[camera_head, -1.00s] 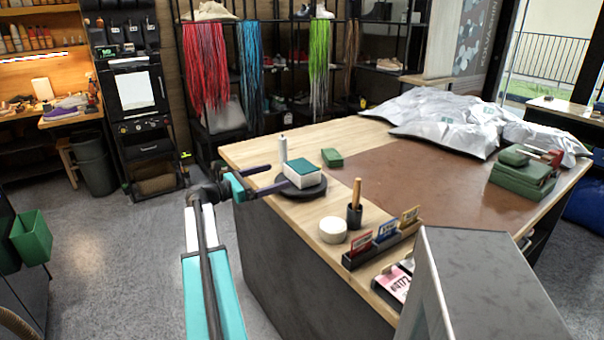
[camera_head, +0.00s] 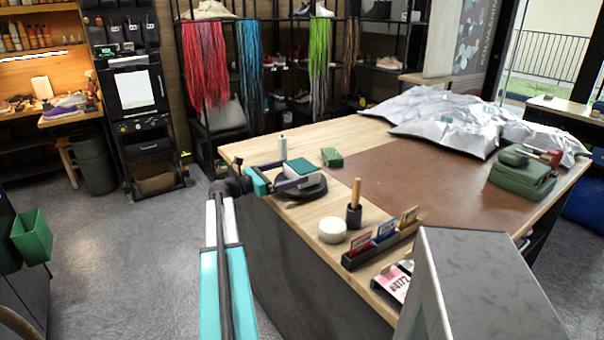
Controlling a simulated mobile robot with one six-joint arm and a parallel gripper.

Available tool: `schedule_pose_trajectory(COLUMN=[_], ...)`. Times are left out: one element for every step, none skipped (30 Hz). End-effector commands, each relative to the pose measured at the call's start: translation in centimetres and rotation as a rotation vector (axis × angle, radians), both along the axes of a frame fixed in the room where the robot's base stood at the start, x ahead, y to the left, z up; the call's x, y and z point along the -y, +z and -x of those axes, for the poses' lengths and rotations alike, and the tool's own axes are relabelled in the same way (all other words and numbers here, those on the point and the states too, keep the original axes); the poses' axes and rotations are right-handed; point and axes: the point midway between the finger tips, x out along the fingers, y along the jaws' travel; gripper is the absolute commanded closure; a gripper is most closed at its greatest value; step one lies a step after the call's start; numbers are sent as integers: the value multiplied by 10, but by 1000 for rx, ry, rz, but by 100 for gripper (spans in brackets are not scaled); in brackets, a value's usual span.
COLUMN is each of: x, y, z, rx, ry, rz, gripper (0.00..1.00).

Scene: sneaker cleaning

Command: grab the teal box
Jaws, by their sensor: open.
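The teal box (camera_head: 301,168) has a teal top and white sides. It sits on a round dark stand (camera_head: 313,188) near the left edge of the workbench. My gripper (camera_head: 292,176) is open at the box's left and near side, with a finger along the near side of the box. The far finger is mostly hidden by the box, and I cannot tell whether the fingers touch it.
A white cylinder (camera_head: 283,147) and a green block (camera_head: 331,157) stand behind the stand. A white round jar (camera_head: 332,230), a dark brush cup (camera_head: 354,216) and a card holder (camera_head: 382,247) stand nearer.

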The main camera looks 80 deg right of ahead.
Motion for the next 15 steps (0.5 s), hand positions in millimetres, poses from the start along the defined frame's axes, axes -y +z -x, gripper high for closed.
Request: schedule_pose_trajectory(x=[2, 3, 6, 7, 9, 12, 14, 16, 20, 22, 24, 26, 27, 28, 29], y=[1, 1, 2, 2, 2, 3, 3, 3, 3, 3, 2, 2, 2, 2, 2], z=[3, 5, 8, 11, 14, 18, 21, 24, 27, 30, 32, 35, 37, 38, 39], rx=[0, 0, 0, 0, 0, 0, 0, 0, 0, 0, 0, 0, 0, 0, 0], ry=[-1, -1, -1, -1, -1, -2, -2, -2, -1, -1, -1, -1, -1, -1, -1], rz=[0, 0, 0, 0, 0, 0, 0, 0, 0, 0, 0, 0, 0, 0, 0], gripper=[0, 0, 0, 0, 0, 0, 0, 0, 0, 0, 0, 0, 0, 0, 0])
